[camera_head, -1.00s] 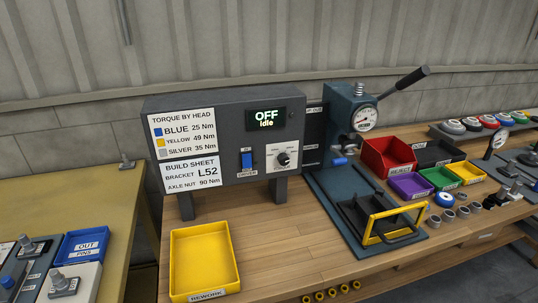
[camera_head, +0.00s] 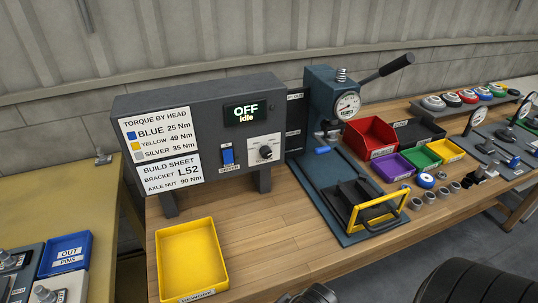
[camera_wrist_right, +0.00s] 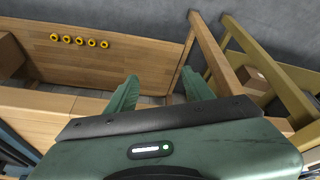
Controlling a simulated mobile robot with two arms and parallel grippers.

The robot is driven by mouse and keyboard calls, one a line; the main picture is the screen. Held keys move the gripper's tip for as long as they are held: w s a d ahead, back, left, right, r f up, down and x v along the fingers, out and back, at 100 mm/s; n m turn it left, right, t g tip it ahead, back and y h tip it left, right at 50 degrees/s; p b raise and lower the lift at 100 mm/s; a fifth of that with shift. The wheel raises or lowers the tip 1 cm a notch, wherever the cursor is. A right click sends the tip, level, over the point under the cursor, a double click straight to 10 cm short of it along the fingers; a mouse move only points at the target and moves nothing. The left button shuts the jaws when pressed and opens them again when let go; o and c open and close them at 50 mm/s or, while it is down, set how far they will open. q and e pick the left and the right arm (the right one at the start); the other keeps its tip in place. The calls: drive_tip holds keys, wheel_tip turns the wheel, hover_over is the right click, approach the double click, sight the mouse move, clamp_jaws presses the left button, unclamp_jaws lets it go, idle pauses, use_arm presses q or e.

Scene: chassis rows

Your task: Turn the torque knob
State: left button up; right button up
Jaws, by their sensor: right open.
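The torque knob (camera_head: 265,152) is a small round dark knob on a white dial plate, on the front of a dark grey control box (camera_head: 284,112). The box's display (camera_head: 242,113) reads "OFF Idle". A blue switch (camera_head: 227,156) sits left of the knob. My right gripper (camera_wrist_right: 160,88) shows in the right wrist view with its two green fingers apart and nothing between them. The knob is not in that view, and the gripper's fingers are not seen in the head view. My left gripper is not in view.
A yellow rework tray (camera_head: 190,222) stands on the wooden bench below the box. A press (camera_head: 325,95) with a gauge and lever is at right, with a yellow-framed fixture (camera_head: 375,213) before it. Bare bench lies between tray and fixture.

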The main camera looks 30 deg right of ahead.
sight(267, 155)
drive_tip(key=w+d+r+m+t, duration=0.1)
drive_tip(key=w+d+r+t, duration=0.1)
drive_tip(key=w, duration=0.3)
drive_tip(key=w+d+r+m+t+h, duration=0.1)
drive_tip(key=w+d+r+t, duration=0.1)
drive_tip(key=w+r, duration=0.3)
drive_tip(key=w+d+r+m+t, duration=0.1)
drive_tip(key=w+d+r+t, duration=0.2)
drive_tip(key=w, duration=0.2)
drive_tip(key=shift+w+r, duration=0.2)
drive_tip(key=shift+r, duration=0.1)
drive_tip(key=w+d+r+m+t+h, duration=0.1)
drive_tip(key=w+d+r+t, duration=0.1)
drive_tip(key=w+d+r, duration=0.1)
drive_tip(key=w+d+r+m+t+h+p, duration=0.1)
drive_tip(key=w+d+r+t, duration=0.1)
drive_tip(key=w, duration=0.4)
drive_tip(key=w+d+r+m+t+h, duration=0.1)
drive_tip(key=w+d+r+t, duration=0.1)
drive_tip(key=w+d+r, duration=0.2)
drive_tip(key=shift+w+d+r+p, duration=0.15)
drive_tip(key=shift+w+r+p, duration=0.1)
drive_tip(key=shift+r, duration=0.3)
drive_tip(key=shift+w+d+r+p, duration=0.15)
drive_tip(key=shift+w+r, duration=0.1)
drive_tip(key=shift+r, duration=0.3)
drive_tip(key=shift+w+d, duration=0.1)
drive_tip(key=shift+w, duration=0.45)
clamp_jaws()
